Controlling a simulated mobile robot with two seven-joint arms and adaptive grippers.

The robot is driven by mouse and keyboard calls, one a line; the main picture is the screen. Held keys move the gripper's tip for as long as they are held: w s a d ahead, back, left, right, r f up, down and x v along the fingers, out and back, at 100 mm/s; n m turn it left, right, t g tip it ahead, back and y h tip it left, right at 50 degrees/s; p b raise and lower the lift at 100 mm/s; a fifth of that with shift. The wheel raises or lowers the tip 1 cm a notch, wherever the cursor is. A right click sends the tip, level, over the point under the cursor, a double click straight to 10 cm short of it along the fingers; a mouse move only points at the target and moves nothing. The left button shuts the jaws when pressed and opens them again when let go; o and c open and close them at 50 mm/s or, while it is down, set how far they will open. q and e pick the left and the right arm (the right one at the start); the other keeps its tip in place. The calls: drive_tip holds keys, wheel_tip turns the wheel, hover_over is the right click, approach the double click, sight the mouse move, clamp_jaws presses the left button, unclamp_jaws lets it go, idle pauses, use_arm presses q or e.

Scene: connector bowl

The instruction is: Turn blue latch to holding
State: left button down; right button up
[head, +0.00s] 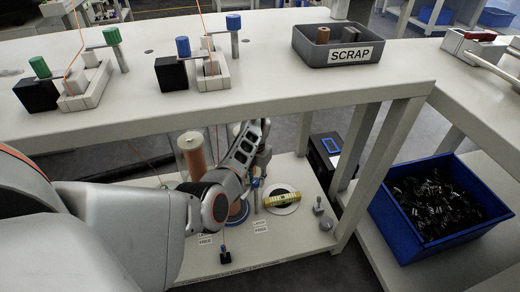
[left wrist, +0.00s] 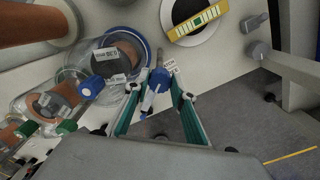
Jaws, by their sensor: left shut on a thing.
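The blue latch (left wrist: 157,80) is a small blue lever in the middle of the left wrist view. My left gripper (left wrist: 158,88) has its two teal fingers on either side of it and is shut on it. In the head view my left gripper (head: 258,168) reaches down over the lower shelf, and a bit of blue (head: 256,183) shows below it. White labels reading FREE (head: 260,228) lie on the shelf nearby. The latch's exact angle is hard to tell. My right gripper is not in view.
A copper-coloured reel (head: 193,155) stands left of the gripper. A yellow strip on a round plate (head: 282,199) lies to the right. The upper bench (head: 250,85) overhangs the shelf, and its leg (head: 372,160) stands right. A blue bin (head: 425,210) is beyond.

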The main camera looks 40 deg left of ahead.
use_arm(q)
drive_tip(key=shift+d+r+m+p, duration=0.1)
drive_tip(key=shift+d+m+p, duration=0.15)
drive_tip(key=shift+m, duration=0.65)
drive_tip(key=m, duration=0.2)
drive_tip(key=shift+a+m+p, duration=0.1)
drive_tip(key=shift+m+p, duration=0.2)
drive_tip(key=shift+p, duration=0.05)
drive_tip(key=shift+m, duration=0.7)
drive_tip(key=shift+m+p, duration=0.3)
drive_tip(key=shift+m, duration=0.4)
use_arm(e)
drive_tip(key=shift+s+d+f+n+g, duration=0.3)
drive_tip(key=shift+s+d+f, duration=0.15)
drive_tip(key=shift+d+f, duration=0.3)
use_arm(q)
drive_tip(key=shift+f, duration=0.25)
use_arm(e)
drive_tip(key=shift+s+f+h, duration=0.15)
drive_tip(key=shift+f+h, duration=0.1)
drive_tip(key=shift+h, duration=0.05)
use_arm(q)
drive_tip(key=c, duration=1.7)
unclamp_jaws()
drive_tip(key=shift+r, duration=0.1)
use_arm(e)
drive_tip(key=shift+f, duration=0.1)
